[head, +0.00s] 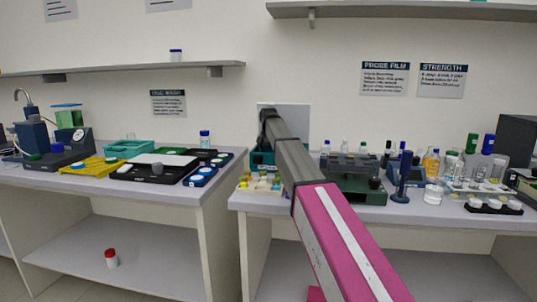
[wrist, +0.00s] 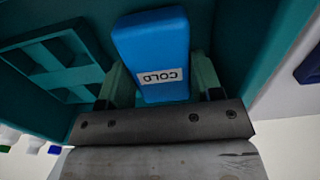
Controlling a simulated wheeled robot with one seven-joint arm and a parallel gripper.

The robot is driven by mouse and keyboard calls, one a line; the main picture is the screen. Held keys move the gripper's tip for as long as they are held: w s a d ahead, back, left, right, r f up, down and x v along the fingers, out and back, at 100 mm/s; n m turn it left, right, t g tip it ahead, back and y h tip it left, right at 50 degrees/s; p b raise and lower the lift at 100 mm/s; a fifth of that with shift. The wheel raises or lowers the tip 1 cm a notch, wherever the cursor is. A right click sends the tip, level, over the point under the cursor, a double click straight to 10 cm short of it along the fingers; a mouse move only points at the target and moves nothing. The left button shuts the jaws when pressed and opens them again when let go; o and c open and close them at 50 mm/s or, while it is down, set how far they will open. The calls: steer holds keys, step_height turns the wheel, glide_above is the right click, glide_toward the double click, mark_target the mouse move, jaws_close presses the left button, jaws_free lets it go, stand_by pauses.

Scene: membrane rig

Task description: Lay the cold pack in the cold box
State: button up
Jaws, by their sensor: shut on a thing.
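The cold pack (wrist: 150,35) is a blue block with a white label reading COLD, seen in the wrist view. My gripper (wrist: 158,82) is shut on it, with one green finger on each side. The pack is at the opening of the teal cold box (wrist: 88,12), whose walls surround it in that view. I cannot tell whether the pack touches the box floor. A teal divided rack (wrist: 55,62) is inside the box at the left. In the head view the cold box (head: 262,158) shows only partly at the back of the right bench; my arm hides the rest, the gripper and the pack.
A dark green device (head: 352,182) stands right of the box, with bottles behind it. Small yellow and white items (head: 262,182) lie in front of the box. The left bench (head: 222,180) holds trays and a blue-capped bottle (head: 204,139). A shelf (head: 400,10) hangs above.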

steer(key=o, duration=0.9)
steer(key=shift+o, duration=0.2)
step_height(320, 180, up, 11)
steer(key=shift+f, duration=0.1)
